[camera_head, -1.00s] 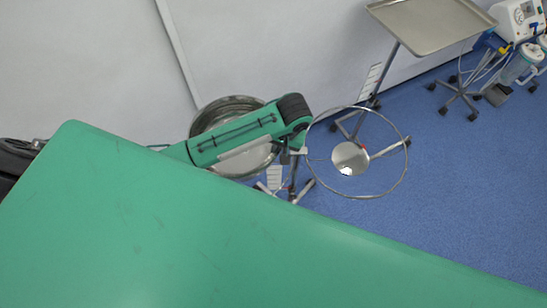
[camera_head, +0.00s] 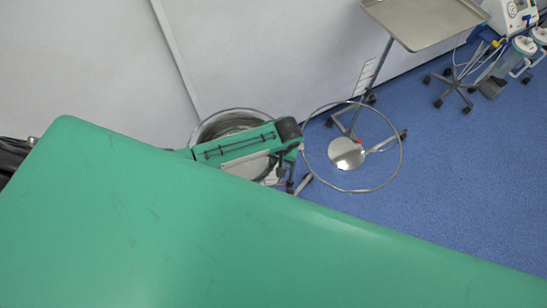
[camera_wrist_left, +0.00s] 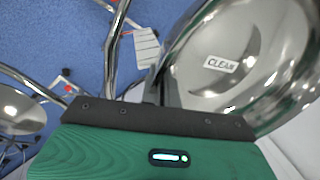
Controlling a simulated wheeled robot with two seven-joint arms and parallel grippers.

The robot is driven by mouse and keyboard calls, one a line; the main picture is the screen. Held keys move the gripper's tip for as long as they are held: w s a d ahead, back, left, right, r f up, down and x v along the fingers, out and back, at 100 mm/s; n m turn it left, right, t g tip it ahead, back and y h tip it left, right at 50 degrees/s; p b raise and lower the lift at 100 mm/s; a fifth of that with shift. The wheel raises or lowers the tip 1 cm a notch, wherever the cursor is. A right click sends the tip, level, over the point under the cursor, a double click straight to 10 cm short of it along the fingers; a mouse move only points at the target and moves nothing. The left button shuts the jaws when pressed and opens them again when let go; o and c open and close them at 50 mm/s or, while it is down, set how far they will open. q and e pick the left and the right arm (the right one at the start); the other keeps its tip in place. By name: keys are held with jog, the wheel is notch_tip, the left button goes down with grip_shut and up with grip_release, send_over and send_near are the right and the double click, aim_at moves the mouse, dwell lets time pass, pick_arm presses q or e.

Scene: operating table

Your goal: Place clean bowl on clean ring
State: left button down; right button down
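The clean bowl (camera_head: 232,118) is a wide shiny steel bowl near the wall behind the green table. It also shows in the left wrist view (camera_wrist_left: 265,45), where a label inside reads "CLEAN". My left gripper (camera_head: 284,172) is at the bowl's right side, and my green forearm hides much of the bowl. In the left wrist view a dark finger meets the rim; the gripper appears shut on it, with the fingertips mostly hidden. An empty steel ring (camera_head: 401,160) stands to the right of the gripper. I cannot read its label. My right gripper is not in view.
The green operating table (camera_head: 170,230) fills the front. Stand legs (camera_head: 304,185) show below my gripper. A small shiny disc (camera_head: 346,153) lies below the empty ring. A tray stand (camera_head: 425,22) and medical equipment (camera_head: 515,45) are at the back right. Blue floor is open at right.

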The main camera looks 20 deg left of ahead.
pick_arm(q)
jog(key=shift+f, duration=0.1)
jog(key=c, duration=1.7)
grip_release()
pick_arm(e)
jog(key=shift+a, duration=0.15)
